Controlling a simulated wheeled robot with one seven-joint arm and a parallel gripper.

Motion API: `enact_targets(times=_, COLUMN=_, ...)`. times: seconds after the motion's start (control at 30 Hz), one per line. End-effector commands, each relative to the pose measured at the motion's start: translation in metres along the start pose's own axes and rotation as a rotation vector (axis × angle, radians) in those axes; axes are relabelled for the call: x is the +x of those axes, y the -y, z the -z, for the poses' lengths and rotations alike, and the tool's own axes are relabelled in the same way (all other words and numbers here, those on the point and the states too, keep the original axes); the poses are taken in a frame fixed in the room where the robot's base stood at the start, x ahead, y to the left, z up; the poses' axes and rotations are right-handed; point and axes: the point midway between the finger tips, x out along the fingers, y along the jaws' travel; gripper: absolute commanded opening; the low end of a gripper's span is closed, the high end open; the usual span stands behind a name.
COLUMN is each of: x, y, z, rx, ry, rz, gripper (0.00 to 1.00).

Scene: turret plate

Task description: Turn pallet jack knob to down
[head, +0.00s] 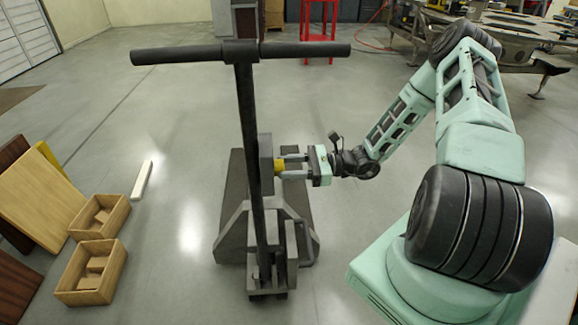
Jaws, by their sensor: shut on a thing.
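The pallet jack (247,150) stands upright in front of me, with a dark T-shaped handle (300,50) and a grey base (265,230). A yellow knob (279,167) sits on the right side of a dark grey block (265,160) behind the handle post. My gripper (284,167) reaches in from the right, and its two fingers are closed around the yellow knob. The fingers partly cover the knob. Its turned position and any markings are too small to tell.
Two wooden boxes (72,292) with blocks in them and leaning boards (45,195) lie at the left. A white bar (142,180) is on the floor. A red stool (318,30) and a metal table (510,25) stand behind.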

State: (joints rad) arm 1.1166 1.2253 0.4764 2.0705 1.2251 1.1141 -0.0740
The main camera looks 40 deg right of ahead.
Motion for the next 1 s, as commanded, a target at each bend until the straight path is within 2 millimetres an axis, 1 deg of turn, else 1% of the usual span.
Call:
enact_targets(times=0.17, x=-0.0001, y=0.0003, z=-0.0032, rx=0.087, ry=0.001, rz=0.000, gripper=0.18)
enact_targets(times=0.7, x=-0.0004, y=0.0005, z=-0.0025, rx=0.551, ry=0.006, rz=0.001, gripper=0.18)
enact_targets(times=1.0, x=-0.0006, y=0.0004, z=-0.0012, rx=0.748, ry=0.008, rz=0.002, gripper=0.18)
